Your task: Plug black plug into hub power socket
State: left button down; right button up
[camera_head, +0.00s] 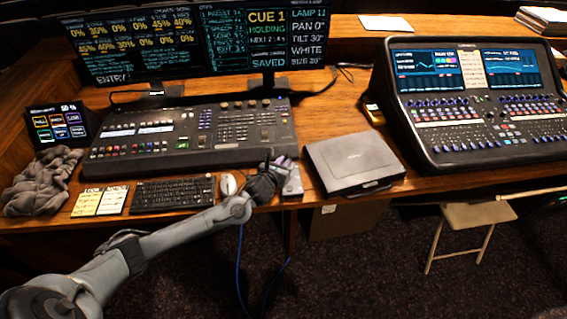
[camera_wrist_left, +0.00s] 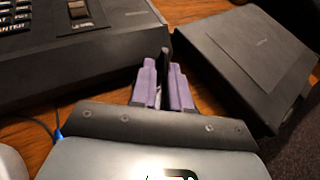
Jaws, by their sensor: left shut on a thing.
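My left gripper (camera_head: 287,165) is over the desk edge, between the lighting console and the closed black laptop-like case. In the left wrist view its purple fingers (camera_wrist_left: 164,88) are shut on a thin black piece, seemingly the black plug (camera_wrist_left: 165,48), which stands up between them. In the head view the plug is too small to make out. A small pale grey box (camera_head: 294,184), perhaps the hub, lies partly hidden just below the gripper. Its power socket cannot be made out. My right gripper is in neither view.
The black case (camera_head: 354,162) is close on the right. The lighting console (camera_head: 190,136) is behind, with a white mouse (camera_head: 228,185) and keyboard (camera_head: 173,193) to the left. A blue cable (camera_head: 239,262) hangs off the front edge. A sound mixer (camera_head: 470,110) stands far right.

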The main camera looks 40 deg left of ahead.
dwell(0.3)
pick_arm(q)
jog(key=shift+f, duration=0.35)
jog(key=c, duration=1)
grip_release()
jog(key=shift+c, duration=0.2)
